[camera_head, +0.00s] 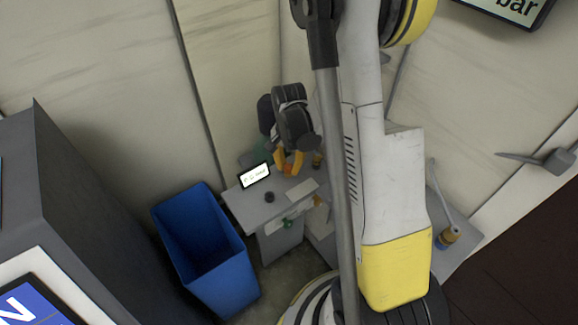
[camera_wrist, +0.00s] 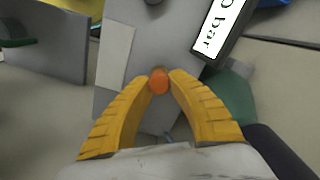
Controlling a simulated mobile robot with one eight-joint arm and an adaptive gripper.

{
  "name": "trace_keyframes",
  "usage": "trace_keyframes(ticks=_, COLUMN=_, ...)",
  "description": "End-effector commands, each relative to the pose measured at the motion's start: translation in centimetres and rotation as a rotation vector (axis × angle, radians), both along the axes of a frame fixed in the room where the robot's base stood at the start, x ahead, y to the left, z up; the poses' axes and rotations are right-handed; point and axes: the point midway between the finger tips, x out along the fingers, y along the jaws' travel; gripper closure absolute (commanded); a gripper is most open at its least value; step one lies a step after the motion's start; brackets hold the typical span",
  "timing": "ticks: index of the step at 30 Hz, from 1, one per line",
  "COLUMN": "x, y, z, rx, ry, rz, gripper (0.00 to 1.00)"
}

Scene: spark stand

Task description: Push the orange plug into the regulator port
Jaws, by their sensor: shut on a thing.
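My gripper (camera_wrist: 160,76) has its two yellow fingers closed on the orange plug (camera_wrist: 159,83), whose rounded end shows between the fingertips in the wrist view. In the head view my gripper (camera_head: 288,163) is over the back part of the small grey stand (camera_head: 241,207); the plug cannot be made out there. A small display (camera_head: 255,175) stands on the stand, left of the gripper; in the wrist view its screen (camera_wrist: 221,27) reads "0 bar". I cannot make out the regulator port in either view.
A short dark round piece (camera_head: 269,197) and a pale label plate (camera_head: 302,190) are on the stand top. A dark green part (camera_wrist: 236,98) lies beside the right finger. A blue bin (camera_head: 206,250) stands left of the stand. My arm hides the area right of the stand.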

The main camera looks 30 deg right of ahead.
Motion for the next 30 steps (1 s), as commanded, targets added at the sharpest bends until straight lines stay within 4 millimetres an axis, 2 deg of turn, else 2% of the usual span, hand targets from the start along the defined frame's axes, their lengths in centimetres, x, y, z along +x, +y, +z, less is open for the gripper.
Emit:
trace_keyframes(ticks=6, x=0.0, y=0.0, z=0.0, rx=0.000, ry=0.000, rz=0.000, gripper=1.00)
trace_keyframes(ticks=7, x=0.0, y=0.0, z=0.0, rx=0.000, ry=0.000, rz=0.000, gripper=0.76)
trace_keyframes(ticks=9, x=0.0, y=0.0, z=0.0, rx=0.000, ry=0.000, rz=0.000, gripper=0.56)
trace_keyframes(ticks=20, x=0.0, y=0.0, z=0.4, rx=0.000, ry=0.000, rz=0.000, gripper=0.56)
trace_keyframes(ticks=23, x=0.0, y=0.0, z=1.6, rx=0.000, ry=0.000, rz=0.000, gripper=0.56)
trace_keyframes(ticks=30, x=-0.1, y=0.0, z=6.9, rx=0.000, ry=0.000, rz=0.000, gripper=0.56)
